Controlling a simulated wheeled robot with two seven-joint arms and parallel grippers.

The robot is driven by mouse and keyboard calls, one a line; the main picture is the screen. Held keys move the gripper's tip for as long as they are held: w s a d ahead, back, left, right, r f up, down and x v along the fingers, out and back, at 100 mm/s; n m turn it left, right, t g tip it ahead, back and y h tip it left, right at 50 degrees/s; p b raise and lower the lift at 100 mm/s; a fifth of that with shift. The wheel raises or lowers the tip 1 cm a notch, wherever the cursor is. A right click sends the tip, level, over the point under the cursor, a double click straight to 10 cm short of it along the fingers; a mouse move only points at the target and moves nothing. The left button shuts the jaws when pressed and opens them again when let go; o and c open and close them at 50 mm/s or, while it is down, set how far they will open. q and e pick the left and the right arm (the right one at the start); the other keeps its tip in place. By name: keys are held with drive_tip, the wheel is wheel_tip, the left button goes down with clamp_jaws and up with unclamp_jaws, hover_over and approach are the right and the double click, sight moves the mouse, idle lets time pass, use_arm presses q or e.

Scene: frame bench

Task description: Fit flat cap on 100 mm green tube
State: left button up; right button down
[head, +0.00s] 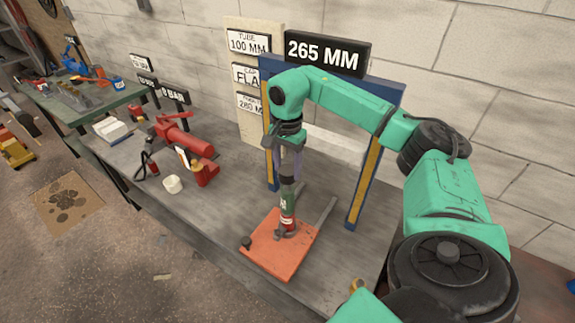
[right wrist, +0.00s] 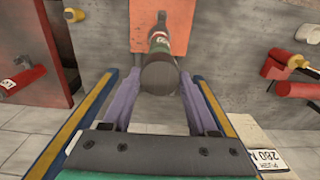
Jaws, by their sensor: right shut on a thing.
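My right gripper (head: 288,178) points down over the orange plate (head: 268,258), under the blue-and-yellow frame. Its purple fingers are shut on a dark grey round piece (head: 287,186), apparently the flat cap. In the right wrist view the gripper (right wrist: 159,80) has a finger on each side of the grey round end (right wrist: 158,76). Directly below the cap in line is the green tube (head: 288,201), upright, with a red section (head: 287,221) under it. Whether cap and tube are fully seated together I cannot tell. My left gripper is not in view.
The blue frame (head: 374,185) with a "265 MM" sign (head: 327,54) stands around my arm, its posts close on both sides. A label board (head: 246,125) is behind. A red cylinder (head: 188,139) and a white piece (head: 172,184) lie to the left. The bench front is mostly clear.

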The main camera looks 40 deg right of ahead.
sight(287, 170)
idle(1.0)
drive_tip(key=shift+f+b, duration=1.05)
drive_tip(key=shift+f, duration=0.95)
drive_tip(key=shift+c, duration=0.5)
unclamp_jaws()
drive_tip(key=shift+r, duration=0.1)
wheel_tip(287, 170, up, 9)
drive_tip(key=shift+b, duration=0.85)
wheel_tip(287, 170, up, 6)
drive_tip(key=p, duration=0.3)
drive_tip(key=shift+s+f, duration=0.1)
drive_tip(key=shift+f, duration=0.1)
drive_tip(key=shift+f, duration=0.1)
